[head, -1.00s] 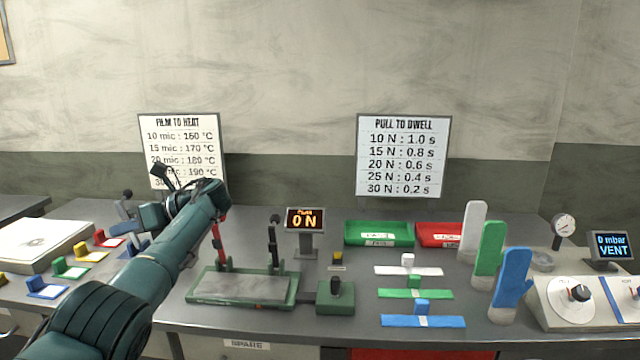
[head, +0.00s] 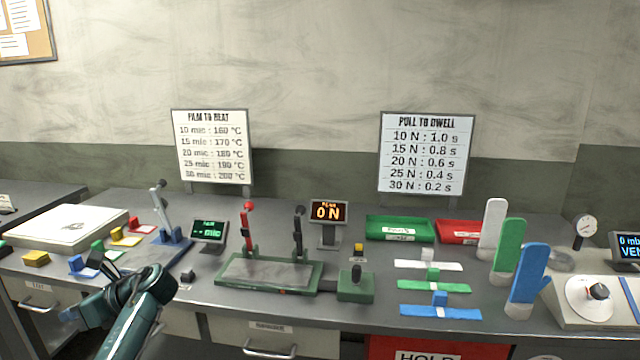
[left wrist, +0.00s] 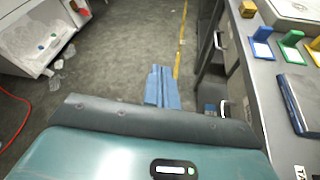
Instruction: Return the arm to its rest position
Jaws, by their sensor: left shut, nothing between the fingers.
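My left arm is folded low at the bottom left of the head view. My right gripper is in neither view.
The bench (head: 200,298) carries a green-framed plate device (head: 268,272) with red and black levers, a display reading 0 N (head: 328,211), green (head: 400,229) and red trays, and upright mitts. Drawers (head: 40,298) line its front. Open floor (left wrist: 120,65) lies left of the bench.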

